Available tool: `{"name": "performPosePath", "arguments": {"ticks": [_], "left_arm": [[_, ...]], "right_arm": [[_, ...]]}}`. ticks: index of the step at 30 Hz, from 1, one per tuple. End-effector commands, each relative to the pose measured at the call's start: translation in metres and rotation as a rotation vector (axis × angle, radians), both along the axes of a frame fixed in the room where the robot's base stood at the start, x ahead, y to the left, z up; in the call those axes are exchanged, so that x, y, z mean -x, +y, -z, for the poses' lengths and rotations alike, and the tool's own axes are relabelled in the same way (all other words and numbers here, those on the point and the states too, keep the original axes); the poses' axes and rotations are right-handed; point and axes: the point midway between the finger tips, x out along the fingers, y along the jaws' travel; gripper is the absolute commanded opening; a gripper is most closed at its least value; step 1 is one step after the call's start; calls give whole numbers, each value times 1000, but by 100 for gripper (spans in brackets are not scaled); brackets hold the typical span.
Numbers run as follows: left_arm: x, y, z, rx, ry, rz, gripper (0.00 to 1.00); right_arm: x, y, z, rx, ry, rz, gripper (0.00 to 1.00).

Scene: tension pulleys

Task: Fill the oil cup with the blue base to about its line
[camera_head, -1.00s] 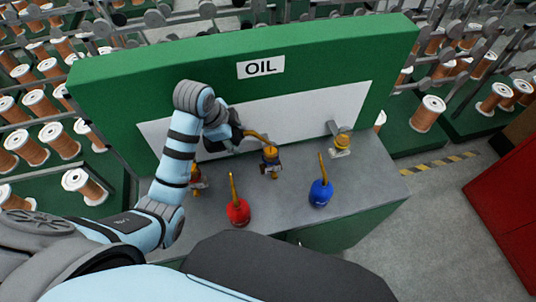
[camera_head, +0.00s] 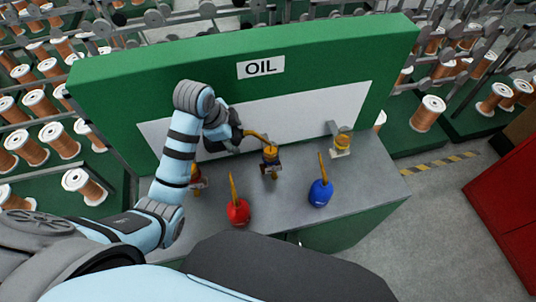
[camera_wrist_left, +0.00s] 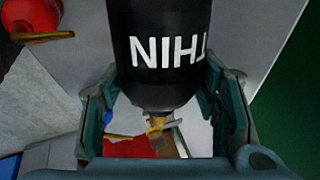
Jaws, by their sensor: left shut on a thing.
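My left gripper (camera_head: 228,134) is shut on a black oil can (camera_wrist_left: 165,50) lettered THIN, upside down in the left wrist view. In the head view its amber spout (camera_head: 256,136) reaches right to the top of the middle oil cup (camera_head: 270,158). Whether the tip touches the cup, and whether oil flows, is too small to tell. That cup has an amber top and a dark lower part; its base colour, line and oil level are unclear. A left cup (camera_head: 197,179) with red on it is partly behind my arm. A right cup (camera_head: 341,144) has a pale base. My right gripper is out of view.
A red oil can (camera_head: 238,211) and a blue oil can (camera_head: 320,192) stand upright on the grey bench top (camera_head: 300,218), spouts up. A green wall panel with an OIL sign (camera_head: 261,67) rises behind. Bare bench lies right of the blue can.

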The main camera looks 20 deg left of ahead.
Motion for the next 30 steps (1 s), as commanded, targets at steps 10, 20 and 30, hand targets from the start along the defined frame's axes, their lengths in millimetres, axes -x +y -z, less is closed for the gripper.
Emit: {"name": "performPosePath", "arguments": {"ticks": [10,20,30], "left_arm": [[0,0,0,0,-1,0,13],[3,7,14,87,-36,0,13],[4,10,26,229,-95,0,13]], "right_arm": [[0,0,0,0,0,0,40],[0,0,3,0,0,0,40],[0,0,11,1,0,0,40]]}}
